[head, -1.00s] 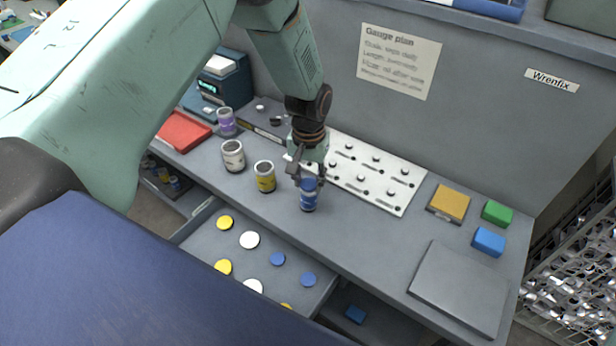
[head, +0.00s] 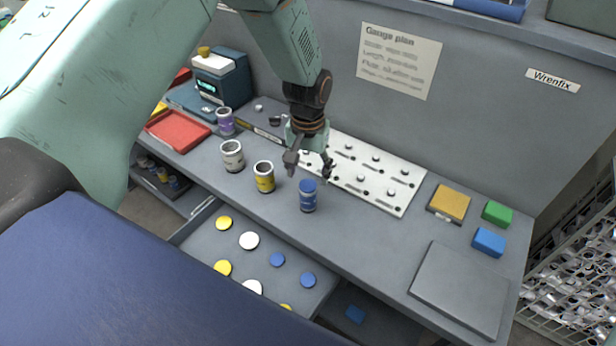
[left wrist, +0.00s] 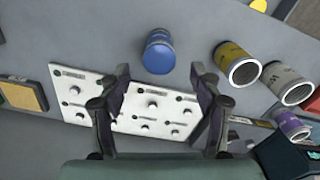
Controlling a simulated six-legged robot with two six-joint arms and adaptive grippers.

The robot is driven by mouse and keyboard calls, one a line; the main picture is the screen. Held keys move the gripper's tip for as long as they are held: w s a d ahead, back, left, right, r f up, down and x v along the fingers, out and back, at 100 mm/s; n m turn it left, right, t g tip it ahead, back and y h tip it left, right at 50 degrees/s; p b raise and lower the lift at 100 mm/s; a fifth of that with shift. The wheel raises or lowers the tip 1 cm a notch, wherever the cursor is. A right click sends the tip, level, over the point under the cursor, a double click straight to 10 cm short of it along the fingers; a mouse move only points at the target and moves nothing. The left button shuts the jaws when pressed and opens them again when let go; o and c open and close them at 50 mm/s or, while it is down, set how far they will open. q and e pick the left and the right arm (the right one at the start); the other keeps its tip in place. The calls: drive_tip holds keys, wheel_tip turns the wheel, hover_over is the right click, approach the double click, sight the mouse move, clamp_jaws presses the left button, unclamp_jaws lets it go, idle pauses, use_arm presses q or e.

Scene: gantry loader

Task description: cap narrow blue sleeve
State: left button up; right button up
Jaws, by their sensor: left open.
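The narrow blue sleeve (head: 308,200) stands upright on the grey bench, with a blue cap (head: 308,186) on its top. In the left wrist view the blue cap (left wrist: 158,57) faces the camera and hides most of the sleeve. My left gripper (head: 309,169) is open and empty, just above and behind the sleeve, apart from it. The open drawer (head: 200,250) holds loose caps lying flat, among them two blue caps (head: 277,259) (head: 308,280), plus yellow and white ones. My right gripper is not in view.
A yellow-banded sleeve (head: 264,180), a white sleeve (head: 232,157) and a purple sleeve (head: 225,122) stand open-topped to the left. A white gauge board (head: 385,186) lies behind. Yellow, green and blue blocks and a grey plate (head: 460,290) are at the right.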

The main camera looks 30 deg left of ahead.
use_arm(q)
wheel_tip(320, 180, up, 9)
drive_tip(key=shift+r, duration=0.15)
drive_tip(key=shift+s+d, duration=0.2)
idle(0.3)
drive_tip(key=shift+a, duration=0.1)
